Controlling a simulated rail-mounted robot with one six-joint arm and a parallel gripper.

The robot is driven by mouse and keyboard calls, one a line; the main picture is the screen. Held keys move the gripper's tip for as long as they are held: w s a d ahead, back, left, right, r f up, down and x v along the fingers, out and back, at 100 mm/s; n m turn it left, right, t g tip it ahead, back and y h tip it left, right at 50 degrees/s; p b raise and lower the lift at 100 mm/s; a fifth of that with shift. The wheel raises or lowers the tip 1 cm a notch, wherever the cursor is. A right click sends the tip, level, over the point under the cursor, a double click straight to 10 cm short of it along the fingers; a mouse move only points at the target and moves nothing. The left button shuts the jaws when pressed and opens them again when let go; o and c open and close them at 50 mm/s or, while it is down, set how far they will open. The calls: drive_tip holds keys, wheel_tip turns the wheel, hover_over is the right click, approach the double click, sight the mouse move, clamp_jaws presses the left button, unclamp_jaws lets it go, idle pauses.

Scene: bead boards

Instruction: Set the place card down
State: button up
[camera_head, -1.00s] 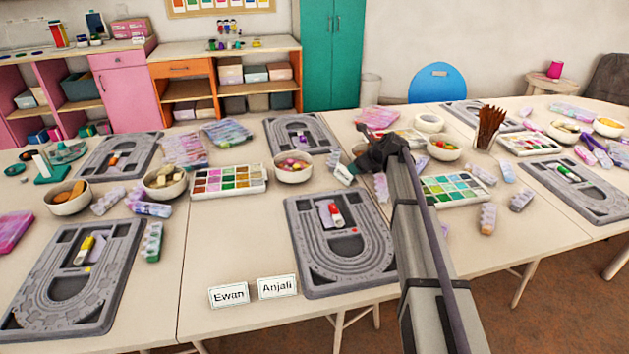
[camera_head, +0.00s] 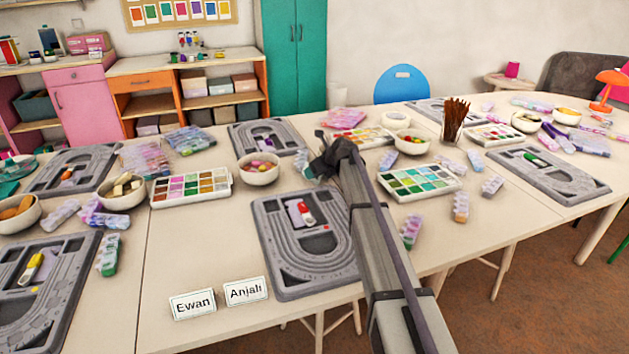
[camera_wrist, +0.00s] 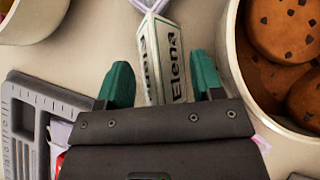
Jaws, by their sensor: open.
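A white tent-shaped place card marked "Elena" (camera_wrist: 165,62) is between the fingers of my gripper (camera_wrist: 162,80) in the wrist view. The green fingers are open on either side of it; I cannot tell whether either touches it. The card's near end is hidden by the gripper body. In the head view my gripper (camera_head: 316,170) is low over the table beyond the middle bead board (camera_head: 272,245), and its fingertips are hard to make out. Two other place cards, "Ewan" (camera_head: 193,304) and "Anjali" (camera_head: 246,291), stand at the near table edge.
A bowl of brown cookie-like pieces (camera_wrist: 236,75) is close to the right finger in the wrist view. A grey board (camera_wrist: 40,95) lies at left. In the head view, a bead bowl (camera_head: 259,176) and paint palettes (camera_head: 420,196) surround the gripper.

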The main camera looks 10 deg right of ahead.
drive_tip(key=shift+w+a+f, duration=0.15)
drive_tip(key=shift+w+f, duration=0.15)
drive_tip(key=shift+f, duration=0.1)
drive_tip(key=shift+s+r, duration=0.1)
drive_tip(key=shift+r, duration=0.05)
drive_tip(key=c, duration=0.7)
drive_tip(key=shift+c, duration=0.2)
wheel_tip(320, 180, up, 21)
drive_tip(key=p, duration=2.1)
drive_tip(key=shift+f, duration=0.4)
drive_tip(key=shift+c, duration=0.2)
